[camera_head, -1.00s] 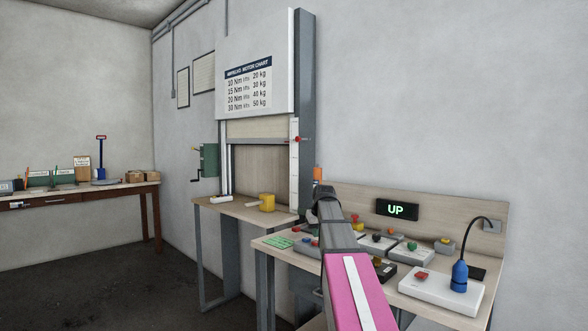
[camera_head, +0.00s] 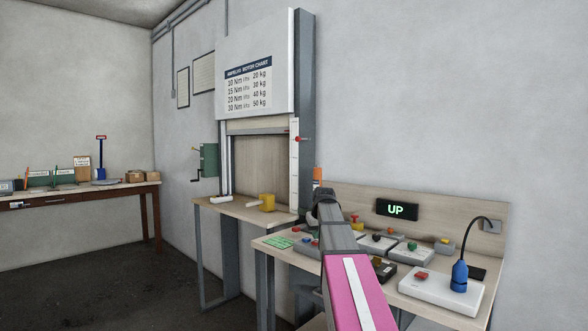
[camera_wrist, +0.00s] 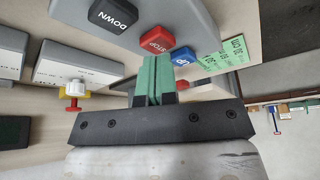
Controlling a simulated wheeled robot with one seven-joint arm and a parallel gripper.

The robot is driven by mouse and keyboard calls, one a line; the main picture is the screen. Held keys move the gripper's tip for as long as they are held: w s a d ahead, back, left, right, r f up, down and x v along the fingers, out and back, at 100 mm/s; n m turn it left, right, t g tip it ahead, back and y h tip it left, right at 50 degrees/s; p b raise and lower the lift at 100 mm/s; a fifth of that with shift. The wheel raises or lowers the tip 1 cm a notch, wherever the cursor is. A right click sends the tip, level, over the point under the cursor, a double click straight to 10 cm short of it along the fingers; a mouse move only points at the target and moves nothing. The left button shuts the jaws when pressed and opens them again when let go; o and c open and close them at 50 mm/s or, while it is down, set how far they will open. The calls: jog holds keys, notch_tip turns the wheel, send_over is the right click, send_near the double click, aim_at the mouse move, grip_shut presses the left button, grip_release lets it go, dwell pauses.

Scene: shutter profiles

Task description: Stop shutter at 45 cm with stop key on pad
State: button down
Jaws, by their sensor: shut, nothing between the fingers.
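In the wrist view the grey pad (camera_wrist: 190,20) carries a black DOWN key (camera_wrist: 113,14), a red STOP key (camera_wrist: 157,41) and a blue UP key (camera_wrist: 183,57). My gripper (camera_wrist: 153,58) is shut and empty. Its green fingertips are right at the near edge of the STOP key; I cannot tell whether they touch it. A red pointer (camera_head: 301,139) sits beside the white scale (camera_head: 294,170).
The bench holds several other button boxes, a white box with a red button (camera_head: 440,290) and a blue lamp (camera_head: 459,276). My arm hides part of the bench.

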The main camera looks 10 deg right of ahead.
jog(key=shift+f, duration=0.7)
jog(key=shift+r, duration=0.1)
notch_tip(320, 180, up, 8)
dwell(0.3)
jog(key=shift+s, duration=0.15)
